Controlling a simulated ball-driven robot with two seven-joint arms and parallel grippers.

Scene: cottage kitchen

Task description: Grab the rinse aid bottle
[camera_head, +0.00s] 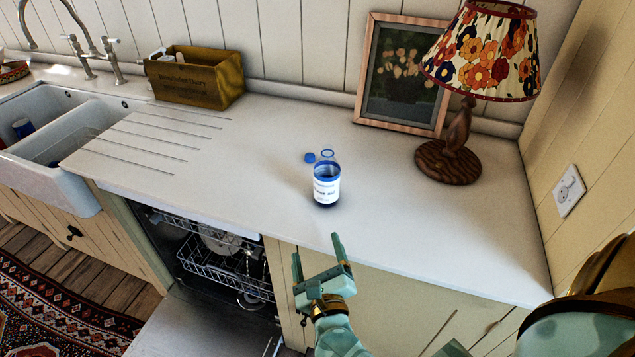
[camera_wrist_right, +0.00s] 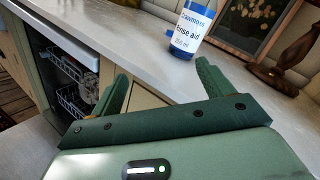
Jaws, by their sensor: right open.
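The rinse aid bottle (camera_head: 326,185) stands upright on the white counter, near the middle of the head view. It is blue with a white label, and its top looks open. A blue cap (camera_head: 310,157) and a blue ring (camera_head: 328,153) lie on the counter behind it. My right gripper (camera_head: 316,254) is open and empty in front of the counter's edge, apart from the bottle. In the right wrist view the bottle (camera_wrist_right: 191,27) shows beyond the fingers, its top cut off by the frame. My left gripper is not in view.
A lamp (camera_head: 459,150) and a framed picture (camera_head: 403,75) stand behind and right of the bottle. A wooden box (camera_head: 195,80) and a sink (camera_head: 60,150) are at left. An open dishwasher (camera_head: 215,262) is below the counter.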

